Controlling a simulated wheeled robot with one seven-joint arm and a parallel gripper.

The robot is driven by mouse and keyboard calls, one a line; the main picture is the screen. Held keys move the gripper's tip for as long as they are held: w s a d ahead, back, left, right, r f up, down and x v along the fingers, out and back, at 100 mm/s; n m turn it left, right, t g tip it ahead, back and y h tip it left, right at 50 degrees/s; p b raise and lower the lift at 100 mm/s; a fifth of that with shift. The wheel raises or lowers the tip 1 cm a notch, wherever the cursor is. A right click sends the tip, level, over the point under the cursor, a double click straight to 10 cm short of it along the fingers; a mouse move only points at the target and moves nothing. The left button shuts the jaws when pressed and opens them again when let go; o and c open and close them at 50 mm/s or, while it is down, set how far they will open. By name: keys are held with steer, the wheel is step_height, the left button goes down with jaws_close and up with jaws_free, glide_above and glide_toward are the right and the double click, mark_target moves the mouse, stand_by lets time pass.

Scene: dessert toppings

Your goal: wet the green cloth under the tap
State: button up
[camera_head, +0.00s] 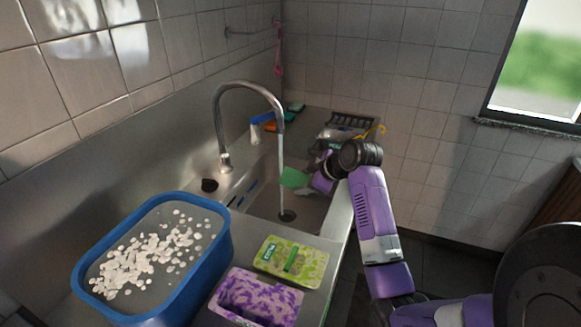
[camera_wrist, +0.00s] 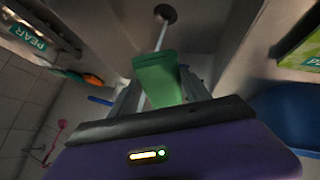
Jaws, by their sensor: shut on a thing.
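The green cloth (camera_head: 294,178) hangs over the sink, just right of the water stream (camera_head: 281,165) in the head view. It also shows in the wrist view (camera_wrist: 158,78), between my fingers. My gripper (camera_head: 311,180) is shut on the cloth. The tap (camera_head: 247,86) is a curved metal spout, and water runs from it down to the drain (camera_head: 287,215). In the wrist view the stream passes close by the cloth; I cannot tell whether it touches it. The sink basin (camera_head: 312,208) is partly hidden by my arm.
A blue tub (camera_head: 224,240) with white pieces in cloudy liquid stands front left. A green package (camera_head: 292,262) and a purple-patterned tray (camera_head: 255,298) lie on the front counter. Tiled walls close the back.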

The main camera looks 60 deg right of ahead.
steer(key=shift+s+a+r+p, duration=0.15)
steer(key=shift+a+r+p, duration=0.1)
steer(key=shift+r+p, duration=0.2)
steer(key=s+a+r+p, duration=0.3)
steer(key=p, duration=0.1)
steer(key=shift+a, duration=0.15)
stand_by(0.8)
